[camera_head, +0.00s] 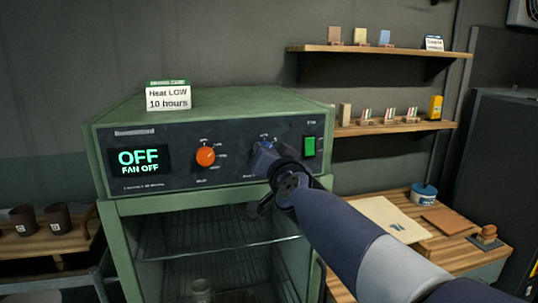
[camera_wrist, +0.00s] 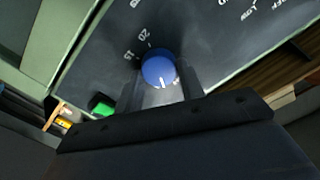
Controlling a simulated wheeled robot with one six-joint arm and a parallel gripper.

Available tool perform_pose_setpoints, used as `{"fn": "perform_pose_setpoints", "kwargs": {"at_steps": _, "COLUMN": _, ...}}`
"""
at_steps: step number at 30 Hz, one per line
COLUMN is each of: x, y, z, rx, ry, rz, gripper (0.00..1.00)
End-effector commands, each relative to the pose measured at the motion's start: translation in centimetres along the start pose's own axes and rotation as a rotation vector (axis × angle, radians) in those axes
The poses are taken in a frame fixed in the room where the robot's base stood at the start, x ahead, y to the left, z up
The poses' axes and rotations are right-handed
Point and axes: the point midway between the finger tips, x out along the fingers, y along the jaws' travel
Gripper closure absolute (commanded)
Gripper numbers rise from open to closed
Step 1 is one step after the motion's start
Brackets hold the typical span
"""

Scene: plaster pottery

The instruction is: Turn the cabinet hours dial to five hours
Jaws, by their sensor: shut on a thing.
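The green drying cabinet (camera_head: 210,105) has a dark control panel on its front. The blue hours dial (camera_wrist: 158,66) is a round knob with a white pointer line, which lies toward the bottom of the wrist view. Printed numbers sit around it, and one seems to read 20. My gripper (camera_wrist: 165,84) is shut on the dial, with one finger on each side. In the head view my gripper (camera_head: 264,158) reaches the panel from the lower right and hides most of the dial. The dial's setting cannot be read there.
An orange knob (camera_head: 205,157) is left of my gripper, and a green switch (camera_head: 309,146) is close on its right. The display (camera_head: 139,161) reads OFF, FAN OFF. A card (camera_head: 168,97) on top reads Heat LOW, 10 hours. Wire shelves (camera_head: 215,245) lie below.

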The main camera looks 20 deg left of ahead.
Motion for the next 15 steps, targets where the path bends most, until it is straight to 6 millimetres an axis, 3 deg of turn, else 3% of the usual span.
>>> {"fn": "perform_pose_setpoints", "kwargs": {"at_steps": 15, "x": 0.0, "y": 0.18, "z": 0.06, "rx": 0.352, "ry": 0.0, "rz": 0.0, "gripper": 0.86}}
